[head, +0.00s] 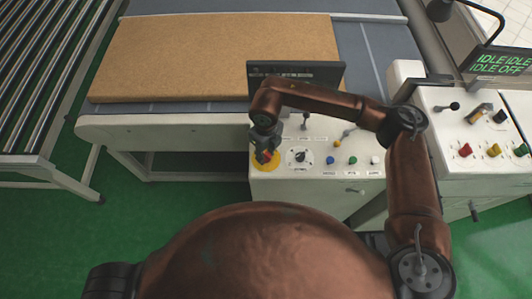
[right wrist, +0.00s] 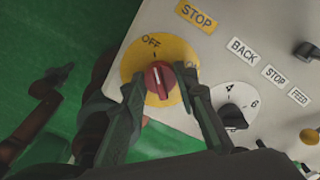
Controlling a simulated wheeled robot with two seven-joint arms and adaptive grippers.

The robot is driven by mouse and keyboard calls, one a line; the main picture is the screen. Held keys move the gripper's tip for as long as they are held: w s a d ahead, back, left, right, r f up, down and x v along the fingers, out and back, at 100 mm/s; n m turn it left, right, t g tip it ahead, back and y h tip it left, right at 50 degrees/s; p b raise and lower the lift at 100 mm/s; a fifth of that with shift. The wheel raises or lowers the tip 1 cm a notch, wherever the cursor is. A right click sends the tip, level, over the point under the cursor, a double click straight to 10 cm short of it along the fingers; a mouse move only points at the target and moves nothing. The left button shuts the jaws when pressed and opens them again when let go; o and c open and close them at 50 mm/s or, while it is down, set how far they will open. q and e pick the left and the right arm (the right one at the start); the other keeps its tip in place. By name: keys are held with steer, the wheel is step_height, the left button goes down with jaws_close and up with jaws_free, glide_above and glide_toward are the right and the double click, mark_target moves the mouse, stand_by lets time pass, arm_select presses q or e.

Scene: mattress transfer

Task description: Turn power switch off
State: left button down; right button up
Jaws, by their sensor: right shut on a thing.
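The power switch is a red rotary knob (right wrist: 160,80) on a round yellow plate (right wrist: 135,65) marked OFF at its upper edge. Its white pointer line is roughly upright in the right wrist view, close to the OFF mark. In the head view the yellow plate (head: 268,166) sits at the left end of the white control panel. My right gripper (right wrist: 163,88) is shut on the red knob, one finger on each side; in the head view it (head: 266,155) covers most of the knob. My left gripper is not in view.
A black-and-white selector dial (head: 300,157) is close right of the switch, with blue, green and white buttons beyond. A dark screen (head: 297,76) stands behind the panel. A brown mattress (head: 200,50) lies on the conveyor. A display (head: 503,63) reads IDLE and OFF.

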mark_target(266, 154)
steer(key=o, duration=1.2)
steer(key=shift+c, duration=0.2)
steer(key=shift+r, duration=0.1)
step_height(266, 154, up, 12)
